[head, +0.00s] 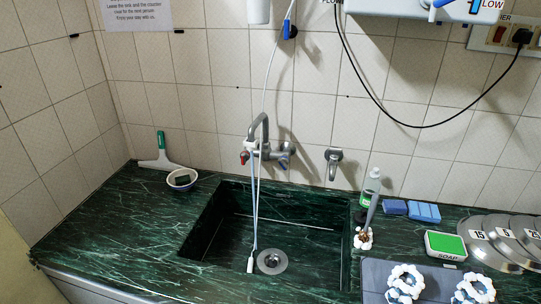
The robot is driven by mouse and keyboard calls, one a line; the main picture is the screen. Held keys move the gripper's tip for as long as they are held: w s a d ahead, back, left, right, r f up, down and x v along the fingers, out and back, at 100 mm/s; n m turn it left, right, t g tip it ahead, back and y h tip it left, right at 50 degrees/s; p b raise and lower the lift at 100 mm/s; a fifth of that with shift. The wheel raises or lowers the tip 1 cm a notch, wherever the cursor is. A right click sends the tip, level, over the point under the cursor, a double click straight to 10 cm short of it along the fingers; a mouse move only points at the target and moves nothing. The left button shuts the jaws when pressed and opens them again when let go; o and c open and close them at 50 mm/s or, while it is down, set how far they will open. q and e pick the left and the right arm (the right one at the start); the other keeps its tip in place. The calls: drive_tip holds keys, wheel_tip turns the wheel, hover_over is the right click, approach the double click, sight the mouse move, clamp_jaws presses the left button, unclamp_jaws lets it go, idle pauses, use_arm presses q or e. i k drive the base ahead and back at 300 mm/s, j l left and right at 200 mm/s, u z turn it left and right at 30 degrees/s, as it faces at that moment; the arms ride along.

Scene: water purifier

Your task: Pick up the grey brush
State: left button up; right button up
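A brush with a grey handle (370,213) stands tilted on the counter just right of the sink. Its lower end is a whitish and brown head (363,238). A pale bottle with a green label (373,182) stands right behind the handle and partly overlaps it. Neither of my grippers shows in the head view, so their distance from the brush cannot be seen.
The dark green counter (100,225) holds a sink (300,235) with a tap (262,140) and a hanging hose. Blue sponges (424,212), a green soap box (446,245), metal lids (490,235) and white scrubber-like items (405,283) crowd the right. The left counter is mostly clear.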

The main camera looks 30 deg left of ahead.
sight(364, 242)
drive_tip(key=i+l, duration=0.1)
drive_tip(key=l, duration=0.45)
drive_tip(key=i+l, duration=0.1)
drive_tip(key=l, duration=0.4)
drive_tip(key=i+l, duration=0.1)
drive_tip(key=l, duration=0.45)
